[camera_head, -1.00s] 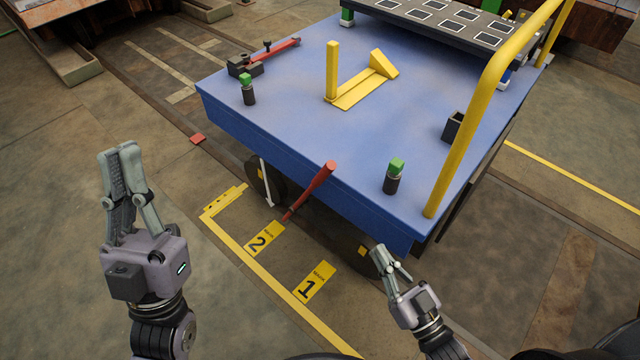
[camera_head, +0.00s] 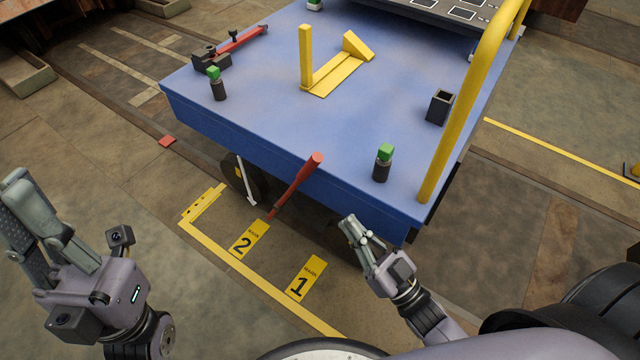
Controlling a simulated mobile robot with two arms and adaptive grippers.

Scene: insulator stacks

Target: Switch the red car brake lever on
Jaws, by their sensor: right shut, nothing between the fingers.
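The red brake lever (camera_head: 297,184) sticks up at a slant in front of the near side of the blue car (camera_head: 320,75), its thick handle end at the top and leaning right. My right gripper (camera_head: 348,227) is shut and empty, to the right of the lever and below the car's front edge, apart from the lever. My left gripper (camera_head: 20,195) is at the left edge of the view, far from the lever; its fingers are close together and whether they are shut is unclear.
On the car deck are a yellow wheel chock (camera_head: 333,75), a red-handled tool (camera_head: 237,45), green-topped posts (camera_head: 384,162) and a black box (camera_head: 439,106). A yellow rail (camera_head: 455,120) rises at its right. Floor signs 2 (camera_head: 248,239) and 1 (camera_head: 305,278) lie in front.

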